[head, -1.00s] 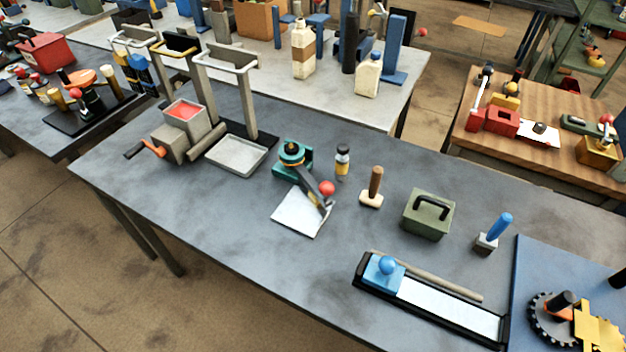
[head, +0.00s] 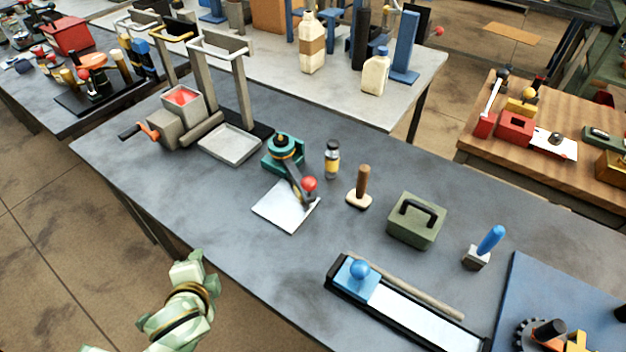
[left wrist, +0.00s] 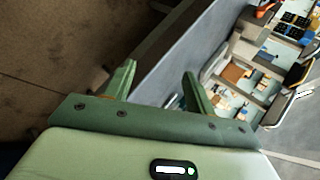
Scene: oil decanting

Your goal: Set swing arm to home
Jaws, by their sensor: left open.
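The swing arm (head: 297,183) is a dark bar with a red ball knob (head: 309,184) at its free end. It turns on a teal base with a round pivot (head: 282,147) on the grey table. The bar points toward the front right, and its knob end is over a white sheet (head: 288,208). My left gripper shows in the left wrist view (left wrist: 158,85) with its two green fingers wide apart and nothing between them. In the head view my left arm is in front of the table's front edge, well short of the swing arm. My right gripper is not in view.
A small bottle (head: 332,160), a wooden-handled stamp (head: 360,190) and a green box (head: 416,220) stand right of the swing arm. A grey tray (head: 230,146) and a cranked machine (head: 178,122) are left. The front left table top is clear.

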